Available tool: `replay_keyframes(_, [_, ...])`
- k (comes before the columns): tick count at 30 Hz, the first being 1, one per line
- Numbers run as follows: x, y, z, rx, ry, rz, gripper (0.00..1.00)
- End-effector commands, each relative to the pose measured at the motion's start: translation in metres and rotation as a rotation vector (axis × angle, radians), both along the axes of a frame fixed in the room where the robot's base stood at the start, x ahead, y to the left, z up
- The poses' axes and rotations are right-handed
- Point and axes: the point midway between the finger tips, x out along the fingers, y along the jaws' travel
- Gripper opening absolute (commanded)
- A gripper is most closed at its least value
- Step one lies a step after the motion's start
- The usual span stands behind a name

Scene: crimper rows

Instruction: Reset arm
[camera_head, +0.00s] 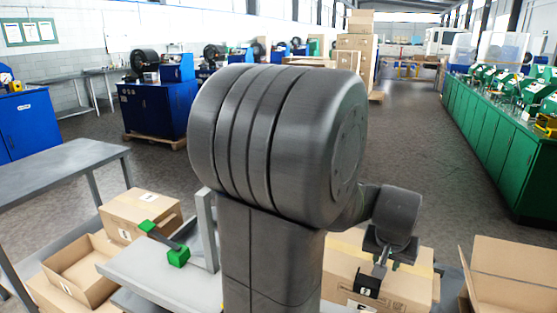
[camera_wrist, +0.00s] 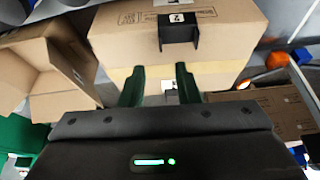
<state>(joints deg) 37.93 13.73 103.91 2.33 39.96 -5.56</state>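My gripper (camera_wrist: 160,82) shows in the wrist view with two dark green fingers spread apart. Nothing is held between them. A cardboard box (camera_wrist: 232,40) lies just beyond the fingertips, with a black bracket (camera_wrist: 180,30) on its side. I cannot tell whether the fingers touch the box. In the head view my own grey arm fills the middle and its wrist end hangs over a taped cardboard box (camera_head: 410,282) at the lower right. The fingers are not clear there.
An open box (camera_head: 85,262) and a closed box (camera_head: 140,212) stand at the lower left, near a grey table (camera_head: 60,165). Another open box (camera_head: 510,270) is at the lower right. Green cabinets (camera_head: 490,140) line the right. The aisle floor (camera_head: 425,150) is clear.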

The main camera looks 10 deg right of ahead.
Motion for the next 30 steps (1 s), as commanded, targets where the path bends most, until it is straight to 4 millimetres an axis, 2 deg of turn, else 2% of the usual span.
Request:
replay_keyframes(1, [0.003, -0.002, -0.011, 0.004, 0.004, 0.000, 0.29])
replay_keyframes(9, [0.017, -0.012, -0.053, 0.003, 0.003, 0.000, 0.29])
replay_keyframes(20, [0.034, -0.023, -0.100, 0.001, 0.002, 0.001, 0.29])
replay_keyframes(22, [0.034, -0.023, -0.088, -0.001, -0.001, 0.001, 0.29])
replay_keyframes(30, [0.034, -0.023, -0.082, -0.001, -0.001, 0.000, 0.29])
